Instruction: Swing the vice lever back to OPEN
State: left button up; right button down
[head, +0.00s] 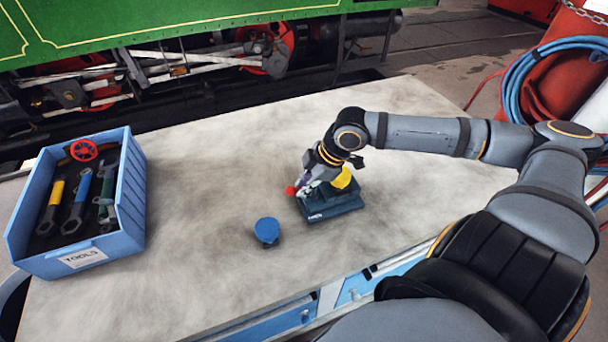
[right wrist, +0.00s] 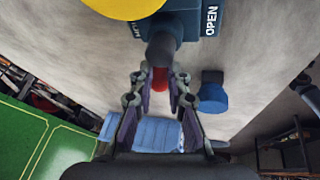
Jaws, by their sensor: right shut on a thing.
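The vice (head: 335,208) is a dark blue-grey block on the tabletop, with a yellow round part (head: 343,178) at its top. In the right wrist view the vice (right wrist: 184,24) carries a white OPEN label (right wrist: 211,20) at its right side and a second label, partly hidden. A dark lever (right wrist: 162,48) with a red tip (right wrist: 159,80) points from the vice toward my right gripper (right wrist: 159,88). The gripper's fingers are shut on the red tip. In the head view my right gripper (head: 308,185) is beside the vice, partly covering it. My left gripper is not in view.
A blue round-topped object (head: 266,231) stands on the worktable (head: 190,210), left of the vice. A blue TOOLS crate (head: 130,215) with wrenches and a red handwheel is at the table's left. A green steam tram (head: 150,15) stands behind.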

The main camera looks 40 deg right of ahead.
jog(key=shift+s+n+g+y, duration=0.15)
jog(key=shift+n+g+y, duration=0.15)
jog(key=shift+n, duration=1.2)
jog(key=n+g+b, duration=0.1)
jog(key=n, duration=0.1)
jog(key=n+g+y+b, duration=0.1)
jog(key=n, duration=0.1)
jog(key=shift+s+f, duration=0.1)
jog(key=shift+s, duration=0.3)
jog(key=n+g, duration=0.1)
jog(key=n, duration=0.1)
jog(key=shift+s+d+n, duration=0.1)
jog(key=shift+s+n, duration=0.05)
jog(key=shift+n, duration=0.15)
jog(key=shift+s+d+n+g, duration=0.15)
jog(key=shift+n+g, duration=0.35)
jog(key=shift+n, duration=0.6)
jog(key=c, duration=1.3)
grip_release()
